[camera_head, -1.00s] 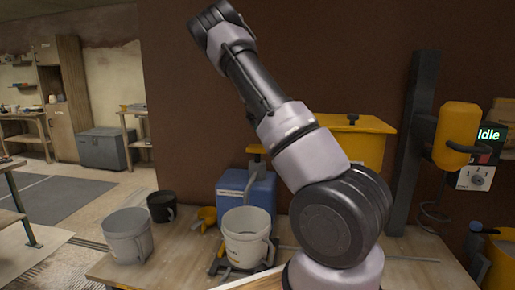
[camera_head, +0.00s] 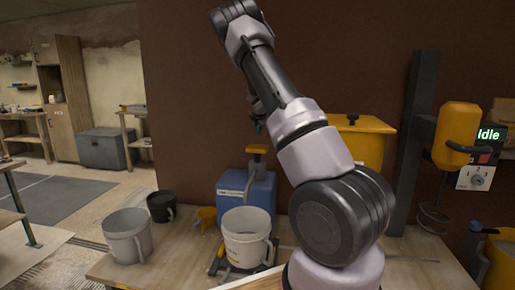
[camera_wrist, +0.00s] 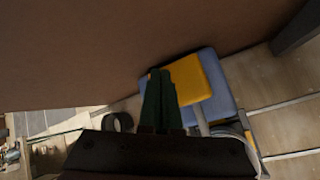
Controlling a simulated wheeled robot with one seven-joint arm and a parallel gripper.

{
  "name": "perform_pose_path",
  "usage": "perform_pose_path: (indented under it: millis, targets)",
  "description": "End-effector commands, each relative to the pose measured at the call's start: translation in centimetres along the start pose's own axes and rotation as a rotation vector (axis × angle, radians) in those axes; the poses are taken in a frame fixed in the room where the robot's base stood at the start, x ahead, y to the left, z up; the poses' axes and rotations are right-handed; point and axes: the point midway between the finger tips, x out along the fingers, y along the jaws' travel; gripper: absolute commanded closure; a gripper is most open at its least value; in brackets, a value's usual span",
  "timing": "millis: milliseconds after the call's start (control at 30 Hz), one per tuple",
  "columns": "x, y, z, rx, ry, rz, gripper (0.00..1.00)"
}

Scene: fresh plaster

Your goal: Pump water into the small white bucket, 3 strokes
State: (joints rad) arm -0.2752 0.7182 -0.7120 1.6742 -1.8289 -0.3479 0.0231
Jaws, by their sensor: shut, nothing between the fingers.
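The blue water container (camera_head: 232,190) stands on the bench, with a yellow pump head (camera_head: 257,149) on top. The small white bucket (camera_head: 246,248) stands upright in front of it; its inside is too unclear to tell any water level. My gripper (camera_head: 258,128) is mostly hidden behind my arm, its tip showing above the pump head. In the wrist view my gripper's green fingers (camera_wrist: 160,82) are shut and empty, beside and partly over the yellow pump head (camera_wrist: 192,80). The blue container (camera_wrist: 222,85) lies below it. I cannot tell whether they touch.
A grey bucket (camera_head: 128,240) and a black bucket (camera_head: 162,206) stand left on the bench, with a yellow scoop (camera_head: 206,215) near the container. A yellow bin (camera_head: 365,140) is behind my arm. A mixer stand (camera_head: 415,140) rises at right, its display (camera_head: 490,134) reading Idle.

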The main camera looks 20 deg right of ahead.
Motion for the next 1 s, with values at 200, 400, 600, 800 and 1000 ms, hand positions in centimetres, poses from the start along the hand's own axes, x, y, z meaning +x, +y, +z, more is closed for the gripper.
perform_pose_path:
  millis: [200,400,600,800,1000]
  targets:
    - [-1.1,0.4,1.2,-0.132,0.108,0.103,1.0]
    - [-2.9,1.8,2.1,-0.242,0.146,0.197,1.0]
    - [-3.7,2.4,2.4,-0.288,0.154,0.234,1.0]
    - [-3.7,2.4,2.3,-0.29,0.154,0.235,1.0]
    - [-3.5,2.2,2.2,-0.289,0.154,0.234,1.0]
